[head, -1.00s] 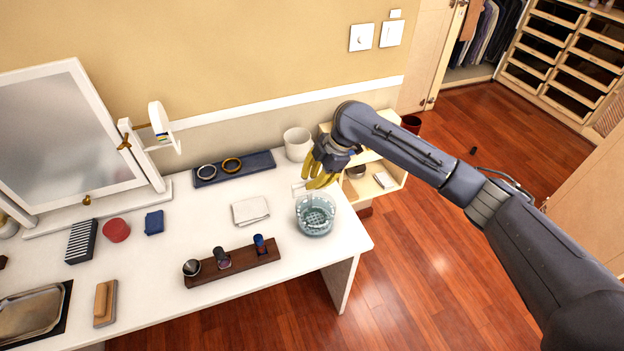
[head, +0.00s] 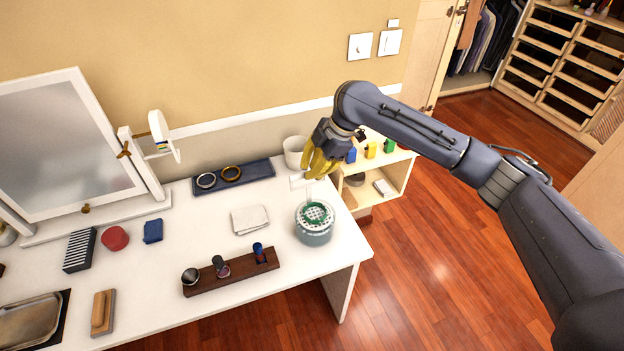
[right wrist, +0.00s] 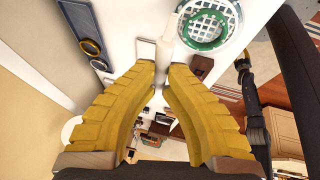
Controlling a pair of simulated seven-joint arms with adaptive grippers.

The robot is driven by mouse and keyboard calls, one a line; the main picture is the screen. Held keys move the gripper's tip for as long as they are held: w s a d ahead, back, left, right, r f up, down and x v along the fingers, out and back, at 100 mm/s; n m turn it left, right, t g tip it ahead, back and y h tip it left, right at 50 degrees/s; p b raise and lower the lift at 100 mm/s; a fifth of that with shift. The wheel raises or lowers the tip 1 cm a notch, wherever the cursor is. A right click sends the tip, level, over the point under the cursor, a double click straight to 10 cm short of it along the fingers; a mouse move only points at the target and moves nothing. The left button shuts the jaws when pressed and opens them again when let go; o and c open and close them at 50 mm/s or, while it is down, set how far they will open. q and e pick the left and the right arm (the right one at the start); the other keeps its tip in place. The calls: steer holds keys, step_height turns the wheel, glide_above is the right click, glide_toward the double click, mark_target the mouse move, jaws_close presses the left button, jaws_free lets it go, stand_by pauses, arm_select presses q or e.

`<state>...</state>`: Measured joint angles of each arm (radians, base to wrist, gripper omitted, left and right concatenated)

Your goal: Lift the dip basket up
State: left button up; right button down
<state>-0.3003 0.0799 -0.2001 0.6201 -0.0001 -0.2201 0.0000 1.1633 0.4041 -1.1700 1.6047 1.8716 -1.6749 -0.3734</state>
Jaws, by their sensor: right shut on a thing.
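The dip basket (head: 318,209) is a white mesh basket at the top of a clear round jar (head: 315,238) with bluish liquid, near the table's right end. A green ring-shaped thing (head: 309,218) lies in the basket. My right gripper (head: 313,176) has yellow fingers and is above and behind the jar, shut on the basket's pale upright handle. In the right wrist view, the handle (right wrist: 167,52) is between the fingertips (right wrist: 166,80) and the mesh basket (right wrist: 207,25) is beyond them. My left gripper is out of view.
A white cup (head: 295,152) and a blue tray with two rings (head: 255,172) stand behind. A folded cloth (head: 250,220) and a dark wooden holder (head: 235,273) with small bottles are left of the jar. A low shelf unit (head: 398,172) is beyond the table's right end.

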steer(key=shift+a+r, duration=0.15)
steer(key=shift+r, duration=0.1)
steer(key=c, duration=1.4)
jaws_free()
steer(key=shift+f, duration=0.1)
steer(key=v, duration=1.2)
